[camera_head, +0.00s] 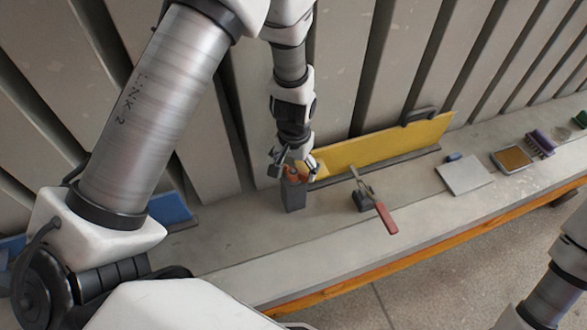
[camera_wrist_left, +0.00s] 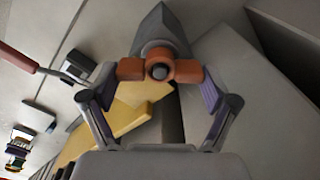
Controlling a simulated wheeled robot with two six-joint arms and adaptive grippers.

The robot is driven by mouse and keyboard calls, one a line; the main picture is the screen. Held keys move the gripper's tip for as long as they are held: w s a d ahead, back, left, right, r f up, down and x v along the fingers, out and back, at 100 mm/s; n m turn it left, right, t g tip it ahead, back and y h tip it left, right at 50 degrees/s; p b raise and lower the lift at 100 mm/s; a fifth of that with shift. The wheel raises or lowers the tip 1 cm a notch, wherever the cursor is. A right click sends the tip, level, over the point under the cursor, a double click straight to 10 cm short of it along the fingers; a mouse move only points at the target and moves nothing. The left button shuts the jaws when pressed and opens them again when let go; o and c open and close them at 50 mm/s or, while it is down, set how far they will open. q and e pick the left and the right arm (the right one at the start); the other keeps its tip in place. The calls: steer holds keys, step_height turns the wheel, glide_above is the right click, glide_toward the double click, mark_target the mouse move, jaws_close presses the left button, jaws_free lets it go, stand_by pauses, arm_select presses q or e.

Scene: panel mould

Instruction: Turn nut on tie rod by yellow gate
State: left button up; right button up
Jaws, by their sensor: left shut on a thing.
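The yellow gate (camera_head: 385,146) stands on the grey bench along the ribbed panels, with a dark handle on its top edge. At its left end a grey block (camera_head: 293,194) stands on the bench with an orange-brown nut (camera_head: 292,172) at its top. My left gripper (camera_head: 292,170) comes down over this nut. In the left wrist view my left gripper (camera_wrist_left: 160,90) is shut on the winged orange nut (camera_wrist_left: 131,69), one finger at each wing. The dark round rod end (camera_wrist_left: 160,70) shows in the nut's middle. The yellow gate (camera_wrist_left: 110,131) lies just below it there. My right gripper is not in view.
A clamp with a red handle (camera_head: 385,218) stands on the bench in front of the gate. Further right are a pale plate (camera_head: 464,177), an orange-topped tray (camera_head: 513,159) and a purple brush (camera_head: 540,143). A blue piece (camera_head: 173,209) is at left. The bench front edge is orange.

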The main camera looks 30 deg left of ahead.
arm_select(q)
steer(key=shift+f+n, duration=0.1)
steer(key=shift+n, duration=0.2)
steer(key=shift+s, duration=0.1)
steer(key=shift+r+n+p, duration=0.3)
steer(key=shift+n+p, duration=0.65)
steer(key=shift+n, duration=0.05)
steer(key=shift+f+n+p, duration=0.1)
steer(key=shift+n+p, duration=0.2)
steer(key=shift+n, duration=0.2)
steer(key=shift+f, duration=0.2)
